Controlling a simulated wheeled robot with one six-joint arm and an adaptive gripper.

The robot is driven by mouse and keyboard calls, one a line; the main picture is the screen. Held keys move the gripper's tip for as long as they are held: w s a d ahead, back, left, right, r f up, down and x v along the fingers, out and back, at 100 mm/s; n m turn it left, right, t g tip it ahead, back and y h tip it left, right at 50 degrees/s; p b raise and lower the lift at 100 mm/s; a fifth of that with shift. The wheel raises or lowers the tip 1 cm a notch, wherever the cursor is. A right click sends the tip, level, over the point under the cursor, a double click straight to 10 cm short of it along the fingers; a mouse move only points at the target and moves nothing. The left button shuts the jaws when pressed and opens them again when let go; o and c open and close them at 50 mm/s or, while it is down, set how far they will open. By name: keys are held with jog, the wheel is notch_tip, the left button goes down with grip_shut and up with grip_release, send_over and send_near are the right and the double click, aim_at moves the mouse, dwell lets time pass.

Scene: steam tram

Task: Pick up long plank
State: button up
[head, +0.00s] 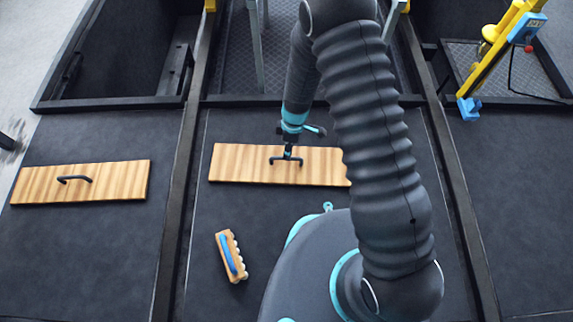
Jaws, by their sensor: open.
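A long wooden plank (238,165) with a dark bar handle (298,160) lies flat on the dark floor in the middle of the head view. Its right end passes behind my ribbed arm, so its full length is hidden. My gripper (288,153) is open and points down at the handle, over the middle of the visible part of the plank. I cannot tell whether the fingers touch the handle or are just above it. The plank rests on the floor.
Another handled plank (115,180) lies to the left, beyond a dark raised rail (180,190). A brush with a blue handle (230,252) lies nearer, below the plank. Open pits lie behind. A yellow post (500,50) stands at back right. Floor at right is clear.

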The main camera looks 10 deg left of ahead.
aim_at(286, 162)
jog(key=shift+s+a+f+b, duration=0.15)
jog(key=shift+f+b, duration=0.1)
jog(key=shift+f, duration=1.35)
jog(key=shift+s+a+f+b, duration=0.1)
jog(key=shift+f+b, duration=0.1)
jog(key=shift+f, duration=1.35)
jog(key=shift+c, duration=0.2)
grip_shut()
